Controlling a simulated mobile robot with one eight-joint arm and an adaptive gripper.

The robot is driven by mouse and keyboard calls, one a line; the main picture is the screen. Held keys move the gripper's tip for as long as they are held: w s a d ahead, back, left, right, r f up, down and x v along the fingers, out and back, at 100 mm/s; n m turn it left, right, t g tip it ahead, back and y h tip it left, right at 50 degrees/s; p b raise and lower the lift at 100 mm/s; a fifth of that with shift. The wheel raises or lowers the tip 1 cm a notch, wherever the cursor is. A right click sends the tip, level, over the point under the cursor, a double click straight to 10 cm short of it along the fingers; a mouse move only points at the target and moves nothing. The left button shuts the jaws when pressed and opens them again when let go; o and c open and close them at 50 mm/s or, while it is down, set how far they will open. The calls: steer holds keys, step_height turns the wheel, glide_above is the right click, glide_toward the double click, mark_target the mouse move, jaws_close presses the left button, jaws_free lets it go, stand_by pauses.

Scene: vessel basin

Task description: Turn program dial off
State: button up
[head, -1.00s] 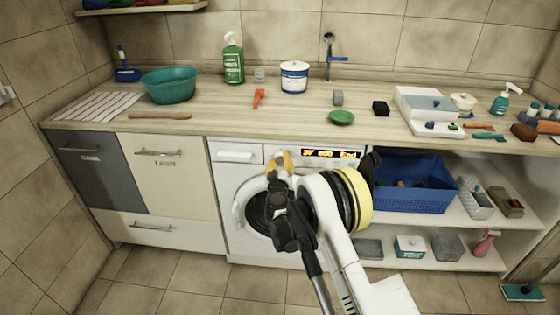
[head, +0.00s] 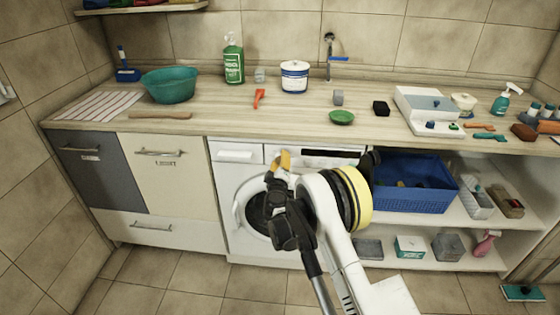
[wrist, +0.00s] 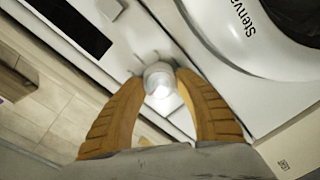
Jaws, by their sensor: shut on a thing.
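The white washing machine (head: 234,187) stands under the counter, with its display (head: 333,153) dark. The program dial (wrist: 159,80) is a round light knob on the machine's front panel in the wrist view. My gripper (head: 280,160) reaches the panel, and its orange fingers (wrist: 160,92) are closed on the two sides of the dial. In the head view the dial is hidden behind my gripper. The dark display (wrist: 65,22) also shows at the upper left of the wrist view.
The counter (head: 215,122) above holds a teal basin (head: 170,86), a green bottle (head: 233,60) and a white tub (head: 294,77). A blue basket (head: 412,190) sits on the shelf right of the machine. The floor in front is clear at the left.

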steer(key=o, duration=1.2)
steer(key=s, duration=1.2)
steer(key=shift+r, duration=0.35)
steer(key=shift+d, duration=0.15)
